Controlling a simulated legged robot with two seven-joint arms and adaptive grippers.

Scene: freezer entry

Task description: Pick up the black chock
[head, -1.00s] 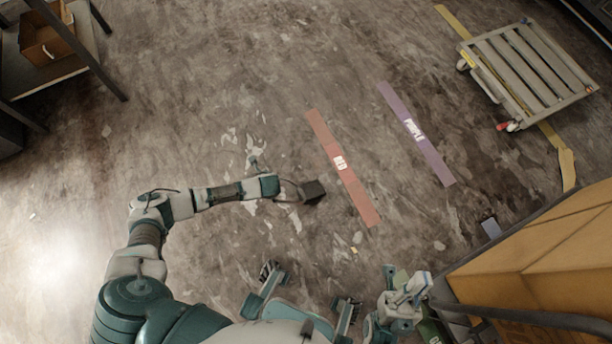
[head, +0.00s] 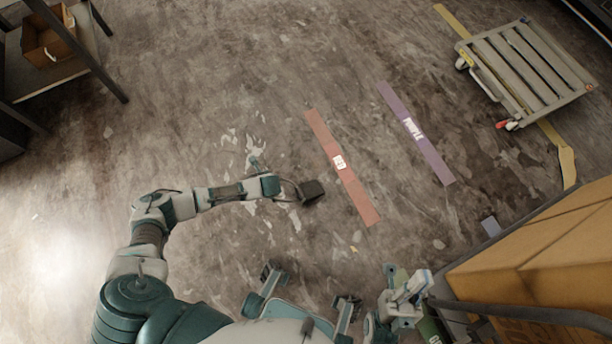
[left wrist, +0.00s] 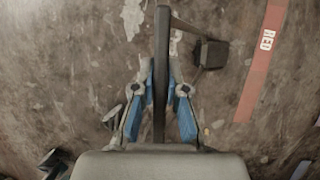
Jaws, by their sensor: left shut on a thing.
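The black chock (head: 313,191) is a dark block at the end of my outstretched left arm, left of the red floor strip. It also shows in the left wrist view (left wrist: 211,54), joined to a long dark bar between the fingers. My left gripper (left wrist: 160,82) is shut on this bar, with a blue finger on each side; the block itself sits to the right of the fingers. My right gripper (head: 412,285) is low in the head view, beside the cardboard boxes; its jaw state is unclear.
A red strip (head: 342,168) and a purple strip (head: 416,134) mark the floor. A grey slatted platform (head: 527,72) stands top right. Cardboard boxes (head: 550,240) fill the lower right, with a dark rail in front. A shelf with a box (head: 48,42) is top left.

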